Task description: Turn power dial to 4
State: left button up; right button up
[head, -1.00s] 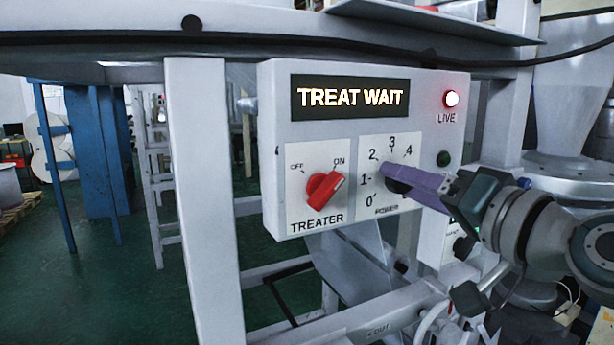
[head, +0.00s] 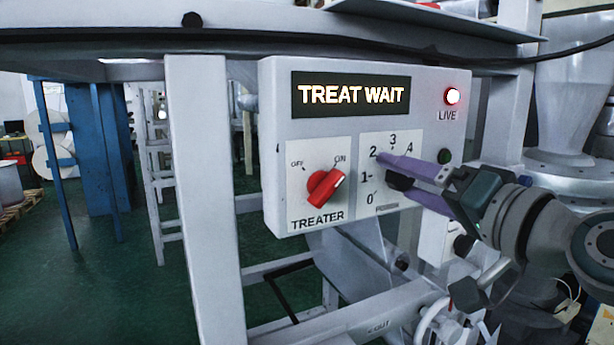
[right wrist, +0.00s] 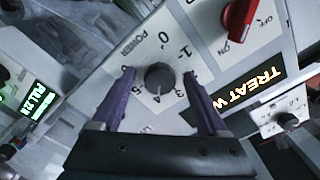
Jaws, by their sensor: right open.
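The power dial (head: 399,182) is a dark round knob on a white plate of the grey control box; in the head view the fingers partly cover it. My left gripper is not in view.
The red treater switch (head: 325,186) is left of the dial. The display (head: 350,96) reads TREAT WAIT, and the LIVE lamp (head: 452,96) is lit. A grey frame post (head: 203,200) stands left of the box.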

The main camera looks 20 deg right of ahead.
jog(key=s+b, duration=0.4)
jog(key=s, duration=0.6)
jog(key=shift+d, duration=0.35)
jog(key=s+a+f+n+g+y+p, duration=0.2)
jog(key=s+a+f+n+g+p, duration=0.5)
jog(key=a+f, duration=0.25)
jog(key=s+a+f+n+g+h+p, duration=0.1)
jog(key=s+f+n+g+h, duration=0.1)
jog(key=s+g, duration=0.5)
jog(key=s+f+n, duration=0.1)
jog(key=s, duration=0.1)
jog(key=shift+s+h+p, duration=0.3)
jog(key=shift+s+h, duration=0.05)
jog(key=shift+h, duration=0.05)
jog(key=shift+a+f, duration=0.1)
